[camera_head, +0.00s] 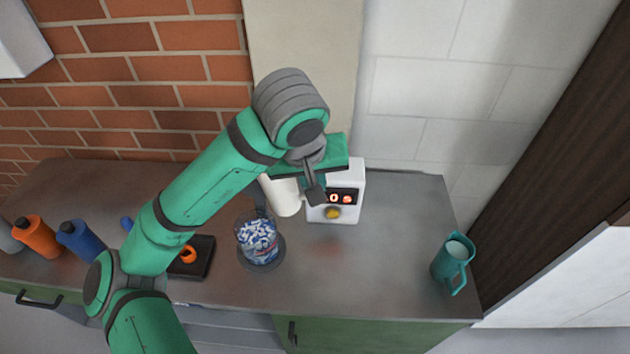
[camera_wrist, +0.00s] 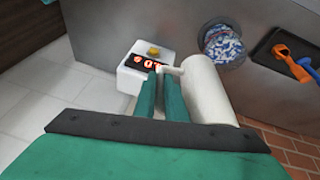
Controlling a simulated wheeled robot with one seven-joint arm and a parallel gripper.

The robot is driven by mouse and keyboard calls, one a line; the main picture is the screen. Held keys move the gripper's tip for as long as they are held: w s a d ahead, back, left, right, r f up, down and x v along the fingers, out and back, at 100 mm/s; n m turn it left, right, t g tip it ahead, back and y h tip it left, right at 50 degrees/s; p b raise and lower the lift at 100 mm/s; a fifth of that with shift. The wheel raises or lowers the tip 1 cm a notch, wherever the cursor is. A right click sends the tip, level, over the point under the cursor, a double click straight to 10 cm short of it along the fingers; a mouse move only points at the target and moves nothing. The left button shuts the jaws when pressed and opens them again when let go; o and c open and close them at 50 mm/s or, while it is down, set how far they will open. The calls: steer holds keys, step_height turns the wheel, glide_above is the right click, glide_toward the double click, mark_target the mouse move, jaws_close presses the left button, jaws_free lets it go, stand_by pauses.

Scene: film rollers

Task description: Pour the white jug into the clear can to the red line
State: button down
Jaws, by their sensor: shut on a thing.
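The white jug (camera_head: 284,196) is held up off the worktop, just behind the clear can. It also shows in the wrist view (camera_wrist: 208,92), to the right of my fingers. My gripper (camera_head: 314,191) is shut on the jug's handle; its green fingers show in the wrist view (camera_wrist: 162,96). The clear can (camera_head: 259,240) stands upright on a dark round base and shows blue and white inside or on its wall; it also shows in the wrist view (camera_wrist: 222,44). I cannot make out the red line, the jug's contents or its exact tilt.
A white box (camera_head: 346,180) with a red lit display and a yellow knob stands beside the jug. A teal mug (camera_head: 453,262) stands at the right, with clear worktop between. A dark tray (camera_head: 200,262) with an orange thing lies left; orange (camera_head: 37,237) and blue (camera_head: 77,240) bottles stand farther left.

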step_height(320, 180, up, 6)
steer(key=y, duration=0.1)
steer(key=shift+s+y, duration=0.15)
steer(key=shift+y, duration=0.25)
stand_by(0.9)
